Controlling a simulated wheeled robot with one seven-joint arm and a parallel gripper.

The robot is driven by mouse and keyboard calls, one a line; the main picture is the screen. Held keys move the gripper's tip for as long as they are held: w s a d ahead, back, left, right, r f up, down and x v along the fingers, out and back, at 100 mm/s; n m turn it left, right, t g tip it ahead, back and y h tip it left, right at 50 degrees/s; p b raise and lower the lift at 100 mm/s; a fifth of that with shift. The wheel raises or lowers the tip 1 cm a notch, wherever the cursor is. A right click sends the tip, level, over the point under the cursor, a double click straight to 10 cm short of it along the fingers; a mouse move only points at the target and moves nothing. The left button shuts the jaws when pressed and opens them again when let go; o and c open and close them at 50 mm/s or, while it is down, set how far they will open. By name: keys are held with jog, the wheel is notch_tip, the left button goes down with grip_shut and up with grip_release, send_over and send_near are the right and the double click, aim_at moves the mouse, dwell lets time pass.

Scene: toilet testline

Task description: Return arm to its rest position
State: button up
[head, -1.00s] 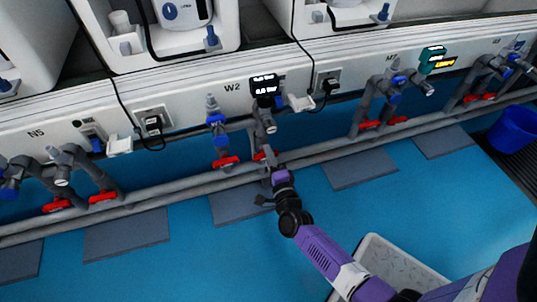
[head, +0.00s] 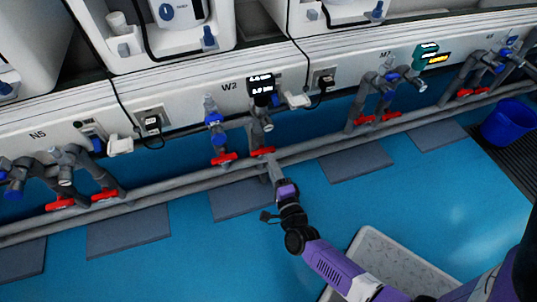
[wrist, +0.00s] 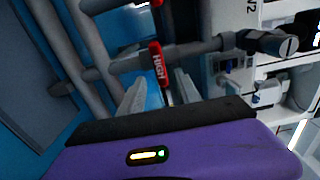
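My purple arm reaches up from the bottom right of the head view. My gripper (head: 272,166) is just below the red valve handle (head: 262,151) under the W2 panel. In the wrist view, the two pale fingers of my gripper (wrist: 160,80) stand apart with no object held between them. The red handle (wrist: 158,62), marked HIGH, shows beyond and between the fingertips. I cannot tell the exact gap between fingers and handle.
Grey pipes (head: 180,186) with several red handles run along the white wall panel. A pale speckled tray (head: 408,262) lies beside my arm. A blue bucket (head: 508,122) stands at the right. The blue floor (head: 200,262) at lower left is clear.

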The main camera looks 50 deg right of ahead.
jog(key=shift+s+a, duration=0.4)
jog(key=shift+s, duration=0.15)
jog(key=s+a+r+n+t+y, duration=0.2)
jog(key=s+a+r+n+y, duration=0.25)
jog(key=a+r+n, duration=0.75)
jog(key=s+a+r+n+g+y, duration=0.1)
jog(key=s+a+r+n+y, duration=0.2)
jog(key=s+r+n, duration=0.5)
jog(key=s+a+r+n+g+y, duration=0.1)
jog(key=s+a+r+n+y, duration=0.3)
jog(key=s, duration=0.6)
notch_tip(320, 180, up, 37)
jog(key=n+h+p, duration=0.1)
jog(key=p, duration=3.7)
jog(key=shift+s+d+p, duration=0.15)
jog(key=shift+d+p, duration=0.2)
jog(key=shift+p, duration=0.05)
